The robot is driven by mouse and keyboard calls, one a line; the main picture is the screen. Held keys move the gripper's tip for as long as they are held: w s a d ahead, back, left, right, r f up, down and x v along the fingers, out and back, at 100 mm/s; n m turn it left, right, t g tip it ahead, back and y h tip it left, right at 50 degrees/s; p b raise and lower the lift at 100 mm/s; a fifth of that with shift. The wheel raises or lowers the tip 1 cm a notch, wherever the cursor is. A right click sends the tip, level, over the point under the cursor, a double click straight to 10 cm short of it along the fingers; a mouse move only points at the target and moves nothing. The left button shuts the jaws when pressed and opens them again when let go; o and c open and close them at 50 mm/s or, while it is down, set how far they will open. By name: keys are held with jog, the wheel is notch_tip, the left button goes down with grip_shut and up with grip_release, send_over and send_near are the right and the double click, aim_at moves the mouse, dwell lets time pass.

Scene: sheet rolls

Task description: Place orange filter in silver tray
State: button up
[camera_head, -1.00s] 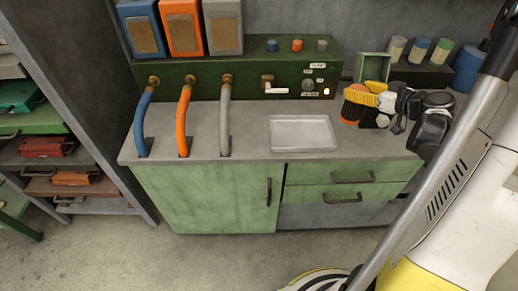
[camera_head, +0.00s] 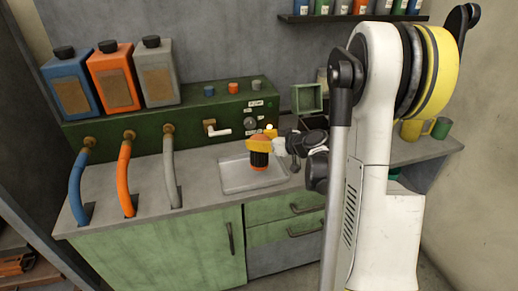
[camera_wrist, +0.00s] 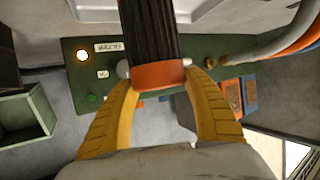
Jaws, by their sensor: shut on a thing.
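The orange filter (camera_head: 259,160) is a dark ribbed cylinder with orange ends. In the wrist view its orange end (camera_wrist: 160,76) sits between the two yellow fingers. My gripper (camera_head: 260,146) is shut on it. In the head view the filter is upright over the silver tray (camera_head: 229,184), a shallow pale rectangular tray on the counter. I cannot tell whether the filter's lower end touches the tray floor. A part of the tray (camera_wrist: 95,12) shows at the top of the wrist view.
A green panel (camera_head: 190,122) with a lever (camera_head: 218,131) and knobs stands behind the tray. Blue, orange and grey hoses (camera_head: 172,180) rise left of it. A small open green box (camera_head: 307,99) stands at the back. The counter front left of the tray is clear.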

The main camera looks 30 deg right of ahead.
jog(key=shift+f+b, duration=0.45)
jog(key=shift+f, duration=0.85)
jog(key=shift+f, duration=0.2)
jog(key=o, duration=1.4)
jog(key=shift+r, duration=0.1)
